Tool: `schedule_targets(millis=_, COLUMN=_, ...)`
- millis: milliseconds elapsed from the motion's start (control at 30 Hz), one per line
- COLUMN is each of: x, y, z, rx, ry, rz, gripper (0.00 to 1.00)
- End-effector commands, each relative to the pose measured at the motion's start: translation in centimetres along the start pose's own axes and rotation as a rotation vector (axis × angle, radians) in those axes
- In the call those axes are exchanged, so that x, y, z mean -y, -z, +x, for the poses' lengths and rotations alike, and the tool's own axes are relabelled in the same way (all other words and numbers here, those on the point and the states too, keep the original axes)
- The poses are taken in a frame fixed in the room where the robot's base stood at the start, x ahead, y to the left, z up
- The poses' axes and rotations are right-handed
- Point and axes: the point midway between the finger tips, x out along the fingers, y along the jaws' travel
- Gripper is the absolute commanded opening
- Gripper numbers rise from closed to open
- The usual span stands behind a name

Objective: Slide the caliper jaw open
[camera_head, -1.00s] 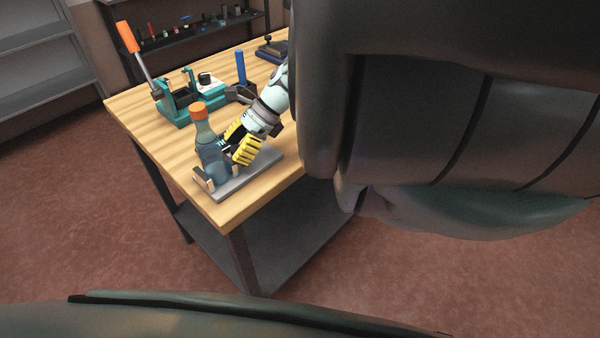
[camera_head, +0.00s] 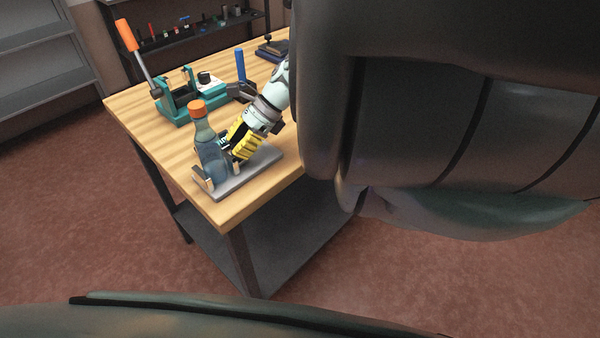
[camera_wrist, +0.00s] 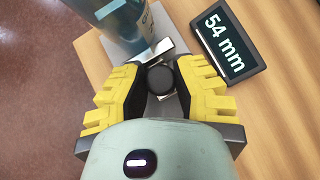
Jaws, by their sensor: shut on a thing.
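The caliper is a grey bar (camera_head: 253,177) lying at the near corner of the wooden bench, with small upright jaws. A clear blue bottle (camera_head: 211,157) with an orange cap stands upright at its left end. My gripper (camera_wrist: 160,80) has its yellow-and-black fingers on both sides of a round black knob (camera_wrist: 160,77), shut on it. A shiny metal jaw piece (camera_wrist: 153,52) shows just beyond the knob, close to the bottle; whether they touch is unclear. A black display (camera_wrist: 228,43) beside the caliper reads 54 mm. In the head view, my gripper hides the knob.
A teal fixture (camera_head: 175,108) with an orange-handled lever (camera_head: 127,36) stands farther back on the bench (camera_head: 150,125). A blue upright handle (camera_head: 240,64) stands behind my gripper. Bare wood lies left of the bottle.

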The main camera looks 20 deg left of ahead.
Motion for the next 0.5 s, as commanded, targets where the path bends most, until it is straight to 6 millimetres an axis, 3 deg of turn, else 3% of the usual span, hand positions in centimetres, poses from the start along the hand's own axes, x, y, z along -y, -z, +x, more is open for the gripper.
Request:
schedule_targets(millis=33, x=0.3, y=0.9, z=0.1, rx=-0.008, ry=0.006, rz=0.001, gripper=0.0)
schedule_targets(millis=233, x=1.0, y=2.3, z=-0.9, rx=-0.009, ry=0.008, rz=0.002, gripper=0.0)
schedule_targets(millis=500, x=1.2, y=2.5, z=-2.0, rx=-0.007, ry=0.012, rz=0.004, gripper=0.0)
